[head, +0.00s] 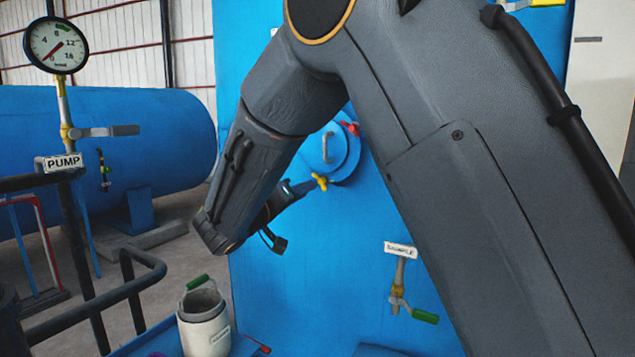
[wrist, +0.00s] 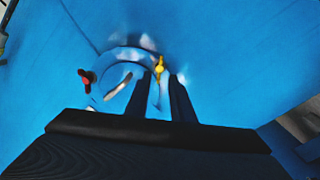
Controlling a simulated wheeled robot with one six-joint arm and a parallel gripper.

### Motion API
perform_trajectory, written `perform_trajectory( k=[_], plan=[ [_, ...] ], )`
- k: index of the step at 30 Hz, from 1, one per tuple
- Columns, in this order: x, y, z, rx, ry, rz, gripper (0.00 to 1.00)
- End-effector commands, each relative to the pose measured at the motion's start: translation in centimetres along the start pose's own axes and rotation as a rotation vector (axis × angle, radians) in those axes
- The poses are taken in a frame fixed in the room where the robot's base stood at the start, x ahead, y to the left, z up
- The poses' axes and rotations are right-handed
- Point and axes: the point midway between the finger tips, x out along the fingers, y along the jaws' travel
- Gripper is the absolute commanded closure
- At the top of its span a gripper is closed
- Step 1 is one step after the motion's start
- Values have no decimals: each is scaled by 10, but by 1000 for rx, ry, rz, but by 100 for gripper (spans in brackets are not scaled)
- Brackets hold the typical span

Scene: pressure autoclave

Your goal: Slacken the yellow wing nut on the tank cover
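The round blue tank cover (head: 318,150) with a pale handle sits on the blue tank wall, partly behind my arm. The yellow wing nut (head: 320,182) is at the cover's lower edge. My gripper (head: 306,187) is just left of the nut, mostly hidden by my arm. In the wrist view the cover (wrist: 112,72) is ahead, and the yellow wing nut (wrist: 159,69) shows just beyond and between the tips of my gripper (wrist: 158,82). The two dark fingers are apart with nothing held. I cannot tell whether a finger touches the nut.
A red wing nut (head: 351,128) is on the cover's upper right edge. A SAMPLE valve (head: 398,290) with a green handle is lower right on the tank. A white container (head: 204,325), dark pipe rails (head: 140,280) and a PUMP gauge (head: 56,46) are at left.

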Motion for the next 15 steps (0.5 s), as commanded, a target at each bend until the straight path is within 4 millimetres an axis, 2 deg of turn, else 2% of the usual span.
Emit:
perform_trajectory(
  k=[9, 15],
  plan=[
    [47, 3, 1, -3, -5, 2, 78],
    [68, 1, 1, -3, -4, 0, 78]
  ],
)
